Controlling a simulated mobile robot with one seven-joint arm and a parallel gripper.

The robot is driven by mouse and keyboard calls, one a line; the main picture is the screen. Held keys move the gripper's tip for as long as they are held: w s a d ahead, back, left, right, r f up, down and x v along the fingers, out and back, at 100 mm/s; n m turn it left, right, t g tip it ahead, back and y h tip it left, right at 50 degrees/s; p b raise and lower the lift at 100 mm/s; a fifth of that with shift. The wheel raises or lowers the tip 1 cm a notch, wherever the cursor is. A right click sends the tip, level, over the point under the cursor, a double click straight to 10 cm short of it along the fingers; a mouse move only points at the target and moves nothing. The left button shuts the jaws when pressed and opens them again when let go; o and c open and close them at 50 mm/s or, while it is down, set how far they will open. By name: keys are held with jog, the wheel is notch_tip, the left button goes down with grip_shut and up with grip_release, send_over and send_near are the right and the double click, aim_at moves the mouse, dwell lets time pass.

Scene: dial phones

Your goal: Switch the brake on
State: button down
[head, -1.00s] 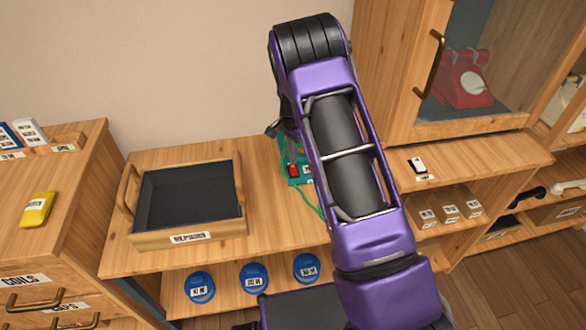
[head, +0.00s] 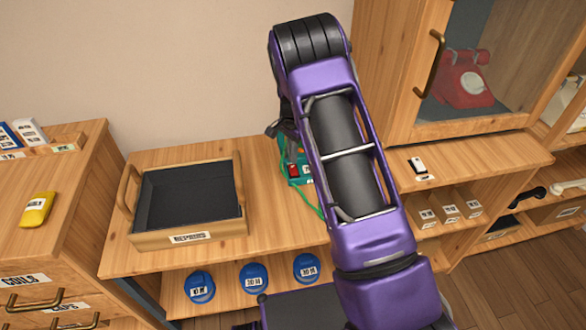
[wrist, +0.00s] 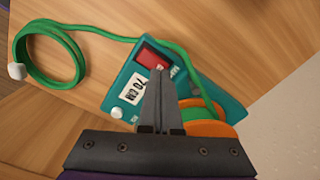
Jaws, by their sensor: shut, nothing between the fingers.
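A teal device (wrist: 135,88) lies on the wooden bench top in the wrist view. It has a red switch (wrist: 151,54), a white label reading "70 CM" and a white knob. The word beside the switch is partly hidden, so I cannot read it whole. My gripper (wrist: 160,72) is shut and empty, its fingertips over or against the lower edge of the red switch; I cannot tell whether they touch. In the head view the teal device (head: 304,172) and its red part (head: 293,171) show partly behind my purple arm.
A green cord (wrist: 100,32) runs from the device to a loop with a white end. An orange and green spool (wrist: 205,120) sits beside my fingers. In the head view a dark-lined wooden tray (head: 190,238) stands left. A small white-and-black item (head: 418,168) lies right.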

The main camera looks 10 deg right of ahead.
aim_at(293, 166)
jog(key=shift+f, duration=1.05)
dwell(0.4)
jog(key=shift+r, duration=0.15)
jog(key=shift+r+p, duration=2.1)
jog(key=shift+r, duration=1.35)
jog(key=shift+f, duration=0.1)
